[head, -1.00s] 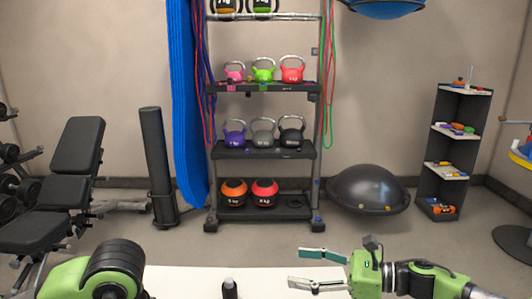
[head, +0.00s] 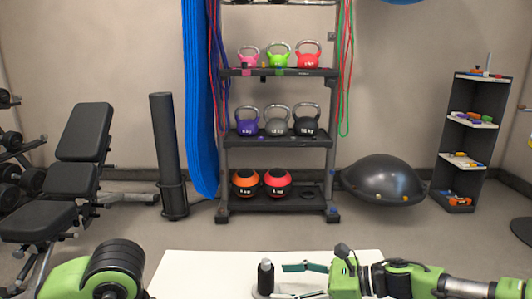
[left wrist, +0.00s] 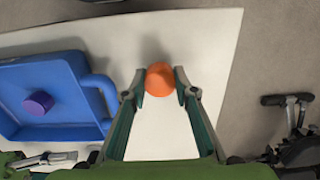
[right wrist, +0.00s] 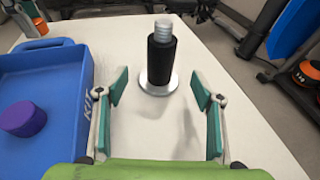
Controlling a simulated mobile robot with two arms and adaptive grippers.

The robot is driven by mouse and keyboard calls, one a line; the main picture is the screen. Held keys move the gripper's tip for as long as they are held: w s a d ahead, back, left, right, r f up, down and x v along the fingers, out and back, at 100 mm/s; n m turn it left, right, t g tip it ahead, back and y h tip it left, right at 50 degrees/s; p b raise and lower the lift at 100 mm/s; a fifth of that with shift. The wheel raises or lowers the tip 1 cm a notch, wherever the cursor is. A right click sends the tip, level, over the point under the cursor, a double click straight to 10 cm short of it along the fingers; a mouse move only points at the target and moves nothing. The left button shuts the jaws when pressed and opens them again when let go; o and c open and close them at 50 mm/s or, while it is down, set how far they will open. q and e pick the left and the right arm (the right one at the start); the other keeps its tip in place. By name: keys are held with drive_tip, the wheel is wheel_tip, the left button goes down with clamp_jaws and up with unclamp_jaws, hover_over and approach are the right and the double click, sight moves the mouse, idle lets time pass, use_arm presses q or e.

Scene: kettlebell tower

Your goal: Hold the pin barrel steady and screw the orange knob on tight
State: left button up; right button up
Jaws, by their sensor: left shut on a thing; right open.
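The pin barrel (head: 265,277) is a black upright cylinder on the white table; in the right wrist view the barrel (right wrist: 161,52) shows a silver threaded stud on top and a round silver base. My right gripper (head: 292,280) is open beside it; in the right wrist view its fingers (right wrist: 160,88) spread wide, short of the barrel, with a gap on both sides. The orange knob (left wrist: 160,79) is between the fingertips of my left gripper (left wrist: 160,90), which is shut on it above the table. The left gripper and knob are hidden in the head view.
A blue tray (left wrist: 92,76) marked KIT, holding a purple knob (left wrist: 38,102), lies left of the grippers in both wrist views. A kettlebell rack (head: 280,138) stands well behind.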

sight(273, 284)
use_arm(q)
drive_tip(key=shift+f+b, duration=0.5)
drive_tip(key=shift+f, duration=0.2)
use_arm(e)
drive_tip(key=shift+x, duration=2.45)
drive_tip(key=c, duration=1.7)
drive_tip(key=shift+o, duration=0.6)
drive_tip(key=shift+c, duration=0.8)
drive_tip(key=shift+f, duration=0.25)
